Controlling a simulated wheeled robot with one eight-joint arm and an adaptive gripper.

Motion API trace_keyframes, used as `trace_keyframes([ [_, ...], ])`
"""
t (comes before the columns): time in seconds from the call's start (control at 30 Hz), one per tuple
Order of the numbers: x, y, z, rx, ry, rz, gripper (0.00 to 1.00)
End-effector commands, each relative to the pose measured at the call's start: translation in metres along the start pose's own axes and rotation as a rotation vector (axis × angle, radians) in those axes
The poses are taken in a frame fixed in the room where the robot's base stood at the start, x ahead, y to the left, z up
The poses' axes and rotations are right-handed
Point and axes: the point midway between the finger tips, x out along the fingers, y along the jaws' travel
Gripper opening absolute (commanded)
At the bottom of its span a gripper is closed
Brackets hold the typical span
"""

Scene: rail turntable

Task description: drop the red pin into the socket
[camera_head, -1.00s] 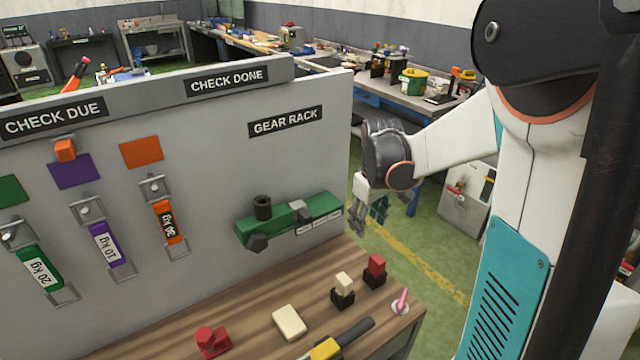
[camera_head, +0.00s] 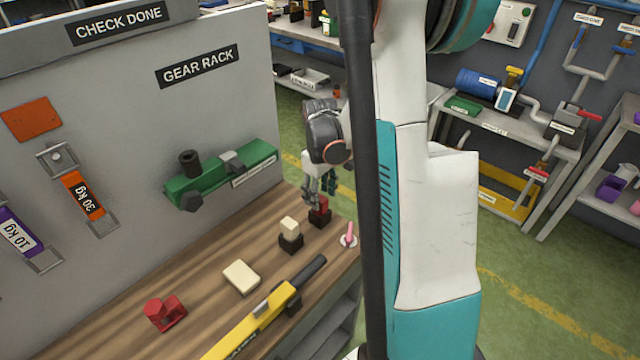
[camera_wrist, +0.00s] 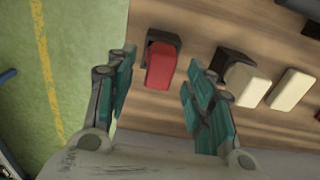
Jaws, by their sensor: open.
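A red block-shaped piece (camera_head: 320,208) stands upright in a black holder (camera_head: 320,222) near the right end of the wooden bench. In the wrist view the red piece (camera_wrist: 160,66) lies beyond and between my open fingertips, with its black holder (camera_wrist: 170,38) behind it. My gripper (camera_head: 318,200) is open and empty, just above the red piece, fingers pointing down; I cannot tell whether they touch it. Another red piece (camera_head: 165,313) lies at the bench's left. Which part is the socket is unclear; a black cylinder (camera_head: 190,162) stands on the green fixture.
A cream block (camera_head: 290,228) in a black holder stands close left of the red piece. A loose cream block (camera_head: 241,277), a yellow tool (camera_head: 262,322) and a pink peg (camera_head: 349,236) are also on the bench (camera_head: 205,270). The grey panel (camera_head: 110,110) rises behind.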

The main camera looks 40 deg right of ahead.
Motion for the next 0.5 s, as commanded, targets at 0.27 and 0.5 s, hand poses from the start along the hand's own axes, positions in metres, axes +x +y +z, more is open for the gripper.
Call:
trace_keyframes([
  [0.27,0.025,0.0,0.0,0.0,0.0,0.0,0.48],
  [0.5,0.027,0.0,0.0,0.0,0.0,0.0,0.48],
])
